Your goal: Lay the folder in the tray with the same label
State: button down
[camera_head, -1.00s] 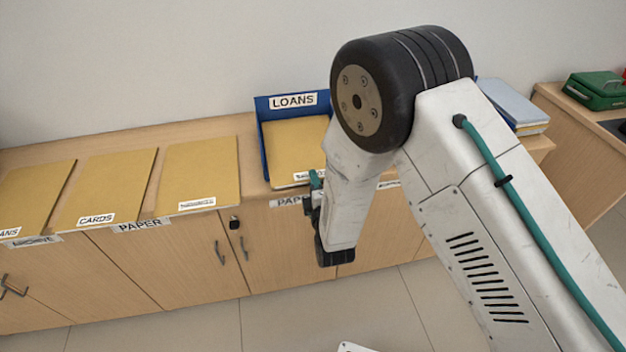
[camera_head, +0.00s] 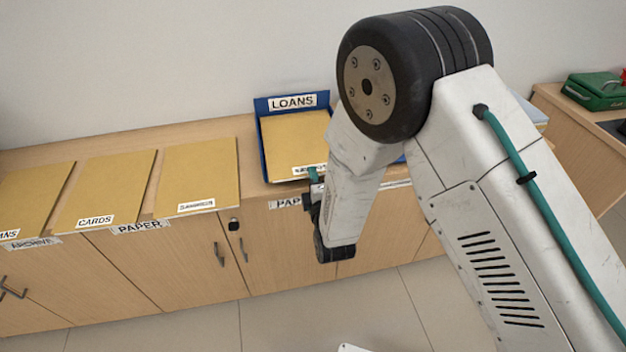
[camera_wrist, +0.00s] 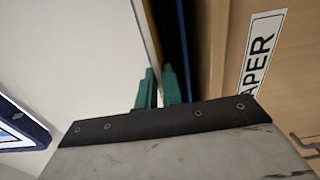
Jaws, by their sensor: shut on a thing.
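A tan folder (camera_head: 294,138) is within the outline of the blue tray (camera_head: 262,156) marked LOANS (camera_head: 292,102). I cannot tell whether it rests on the tray floor. The white label (camera_head: 306,170) at its front edge is too small to read and partly hidden by my arm. My gripper (camera_head: 315,176) is at the folder's front right edge, shut on it, mostly hidden behind my arm. In the wrist view its green fingertips (camera_wrist: 158,88) close around a thin edge beside a pale surface, with a dark blue tray edge just right.
More tan folders lie left on the counter: one marked CARDS (camera_head: 107,188), one with a small label (camera_head: 202,175), one partly cut off (camera_head: 28,200). Counter-front strips read ARCHIVE and PAPER (camera_head: 140,227). A green box (camera_head: 597,90) stands far right.

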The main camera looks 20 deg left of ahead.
jog(key=s+d+r, duration=0.5)
jog(key=s+d, duration=0.2)
jog(key=s, duration=0.5)
jog(key=shift+d, duration=0.2)
